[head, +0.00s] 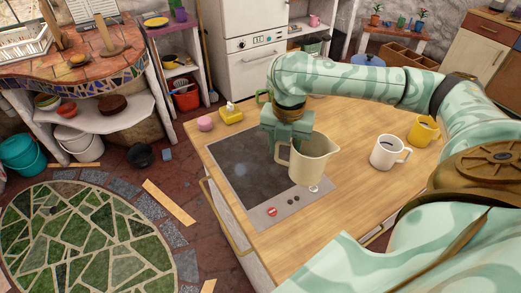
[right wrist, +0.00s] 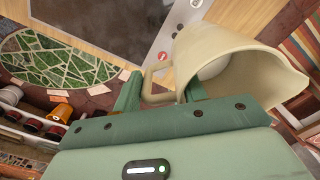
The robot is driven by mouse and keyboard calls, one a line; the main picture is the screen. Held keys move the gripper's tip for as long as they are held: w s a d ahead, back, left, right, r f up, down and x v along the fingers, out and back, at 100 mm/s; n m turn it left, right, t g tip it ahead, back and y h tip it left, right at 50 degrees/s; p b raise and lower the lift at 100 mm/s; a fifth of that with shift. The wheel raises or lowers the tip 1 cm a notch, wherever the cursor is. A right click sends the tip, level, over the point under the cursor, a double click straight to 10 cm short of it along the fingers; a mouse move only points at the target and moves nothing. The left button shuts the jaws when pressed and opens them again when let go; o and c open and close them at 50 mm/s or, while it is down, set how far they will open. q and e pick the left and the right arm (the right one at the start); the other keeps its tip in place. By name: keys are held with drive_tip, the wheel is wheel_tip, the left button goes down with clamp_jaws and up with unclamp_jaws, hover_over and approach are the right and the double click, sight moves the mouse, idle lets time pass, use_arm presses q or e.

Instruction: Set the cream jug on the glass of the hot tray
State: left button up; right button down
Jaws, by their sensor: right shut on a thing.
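The cream jug (head: 315,162) is in my right gripper (head: 284,152), which is shut on its handle. The jug looks about upright in the head view, over the right front part of the hot tray. Its base hides part of the control strip; I cannot tell its exact height. In the right wrist view the jug (right wrist: 235,68) and its handle between the fingers of the gripper (right wrist: 162,92) show large. The hot tray has dark glass (head: 235,170) and a metal strip with knobs and a red mark (head: 272,211). The glass is bare where it shows. My left gripper is not in view.
A white mug (head: 384,153) and a yellow mug (head: 421,132) stand right of the jug on the wooden counter (head: 350,205).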

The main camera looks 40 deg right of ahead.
drive_tip(key=d+n, duration=0.6)
drive_tip(key=n, duration=0.3)
drive_tip(key=shift+n, duration=0.3)
drive_tip(key=w+a+f+b, duration=0.1)
drive_tip(key=w+f+b, duration=0.1)
drive_tip(key=w+f, duration=0.2)
drive_tip(key=w+a+f+b, duration=0.2)
drive_tip(key=w+f, duration=0.2)
drive_tip(key=f, duration=0.1)
drive_tip(key=w+a+f+b, duration=0.2)
drive_tip(key=w+f, duration=0.3)
drive_tip(key=shift+d+r, duration=0.1)
drive_tip(key=shift+r, duration=0.05)
drive_tip(key=shift+s, duration=0.1)
drive_tip(key=c, duration=0.8)
unclamp_jaws()
drive_tip(key=shift+f, duration=0.2)
